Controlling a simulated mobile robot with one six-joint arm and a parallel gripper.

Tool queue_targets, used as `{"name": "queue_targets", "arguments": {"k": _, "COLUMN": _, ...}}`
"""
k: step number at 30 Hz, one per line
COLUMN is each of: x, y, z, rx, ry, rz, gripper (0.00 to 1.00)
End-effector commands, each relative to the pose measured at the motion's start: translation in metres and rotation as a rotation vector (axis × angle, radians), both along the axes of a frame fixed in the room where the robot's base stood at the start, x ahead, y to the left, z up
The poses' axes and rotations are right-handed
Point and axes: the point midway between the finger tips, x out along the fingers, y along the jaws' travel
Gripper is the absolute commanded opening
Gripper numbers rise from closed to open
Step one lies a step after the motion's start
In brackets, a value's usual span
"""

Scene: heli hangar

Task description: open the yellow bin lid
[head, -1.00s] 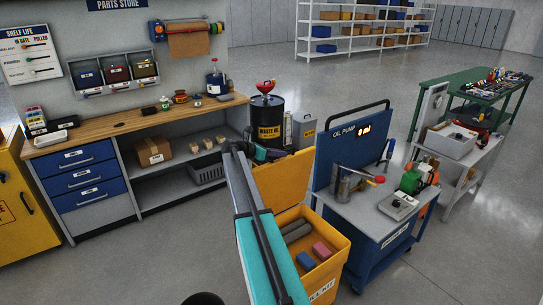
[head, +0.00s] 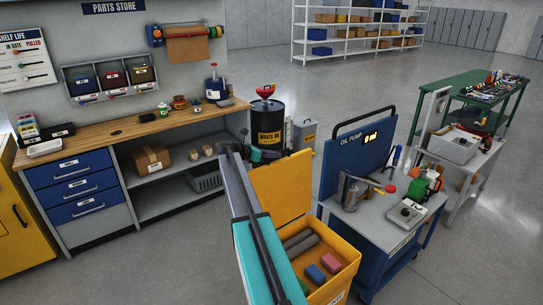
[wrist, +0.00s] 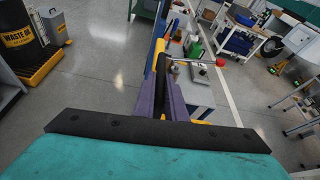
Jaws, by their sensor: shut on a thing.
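The yellow bin (head: 343,252) stands in front of me in the head view, its top open. Its yellow lid (head: 285,186) stands raised at the far side. Grey rolls (head: 299,241), a blue block (head: 316,273) and a pink block (head: 331,262) lie inside. My gripper (head: 264,154) is at the top left of the lid, partly hidden by my arm. The exact contact is hard to make out.
A blue oil pump cart (head: 385,226) stands close to the bin's right. A workbench (head: 140,125) is at the left. A black waste oil drum (head: 267,124) stands behind the lid. Open floor (head: 150,270) lies between bench and bin.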

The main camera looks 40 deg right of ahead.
Motion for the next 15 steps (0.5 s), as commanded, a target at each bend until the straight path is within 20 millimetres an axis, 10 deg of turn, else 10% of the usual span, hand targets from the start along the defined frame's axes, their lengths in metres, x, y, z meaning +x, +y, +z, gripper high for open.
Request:
{"name": "queue_targets", "arguments": {"k": 7, "x": -0.0009, "y": -0.0003, "z": 0.0004, "rx": -0.005, "ry": 0.001, "rz": -0.005, "gripper": 0.0}}
{"name": "queue_targets", "arguments": {"k": 11, "x": 0.0006, "y": 0.0017, "z": 0.0005, "rx": -0.004, "ry": 0.0, "rz": -0.002, "gripper": 0.29}}
{"name": "queue_targets", "arguments": {"k": 15, "x": 0.0023, "y": 0.0036, "z": 0.0006, "rx": -0.003, "ry": 0.001, "rz": 0.002, "gripper": 0.29}}
